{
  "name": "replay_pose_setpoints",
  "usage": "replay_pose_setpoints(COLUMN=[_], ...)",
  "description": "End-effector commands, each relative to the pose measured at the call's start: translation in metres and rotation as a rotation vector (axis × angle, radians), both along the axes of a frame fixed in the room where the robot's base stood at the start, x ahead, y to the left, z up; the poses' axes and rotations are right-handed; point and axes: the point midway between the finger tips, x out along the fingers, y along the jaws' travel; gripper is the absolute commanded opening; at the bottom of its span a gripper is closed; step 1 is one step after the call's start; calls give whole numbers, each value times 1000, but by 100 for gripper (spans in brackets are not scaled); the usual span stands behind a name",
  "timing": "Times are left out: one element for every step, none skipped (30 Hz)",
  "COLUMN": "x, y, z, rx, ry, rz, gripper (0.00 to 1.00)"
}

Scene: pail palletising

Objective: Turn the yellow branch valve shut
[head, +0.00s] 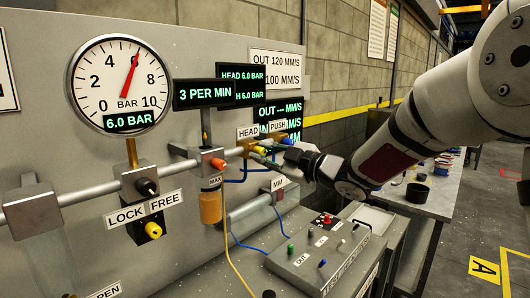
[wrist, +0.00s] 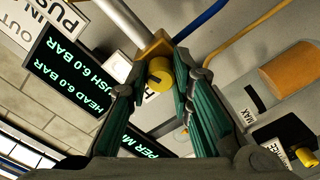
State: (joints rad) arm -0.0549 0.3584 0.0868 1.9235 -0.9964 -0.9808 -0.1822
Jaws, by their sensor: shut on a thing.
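The yellow branch valve (head: 259,150) is a small round knob on a brass block below the HEAD label in the head view. In the head view my gripper (head: 275,162) reaches in from the right and partly hides the fittings by the PUSH label.
A round gauge (head: 120,85) reads 6.0 BAR. An orange knob (head: 218,163) sits left of the valve on the pipe. A black LOCK/FREE knob (head: 147,187) is farther left. A grey control box (head: 320,250) stands below. Blue and yellow hoses run close by.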

Motion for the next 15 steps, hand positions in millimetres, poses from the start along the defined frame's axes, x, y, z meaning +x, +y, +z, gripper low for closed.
replay_pose_setpoints(x=[0, 0, 0, 0, 0, 0, 0, 0, 0, 0, 0, 0, 0, 0, 0], y=[-1, -1, -1, -1, -1, -1, -1, -1, -1, -1, -1, -1, -1, -1, -1], z=[-2, -2, -2, -2, -2, -2, -2, -3, -3, -3, -3, -3, -3, -3, -3], rx=[10, 18, 27, 32, 38, 44, 47, 50, 53, 56, 58, 59, 60, 60, 61], ry=[20, 30, 41, 48, 55, 64, 68, 72, 76, 79, 82, 85, 85, 86, 87], rz=[-2, -2, -2, -2, -2, -2, -2, -2, -2, -2, -2, -2, -2, -2, -2], gripper=[0, 0, 0, 0, 0, 0, 0, 0, 0, 0, 0, 0, 0, 0, 0])
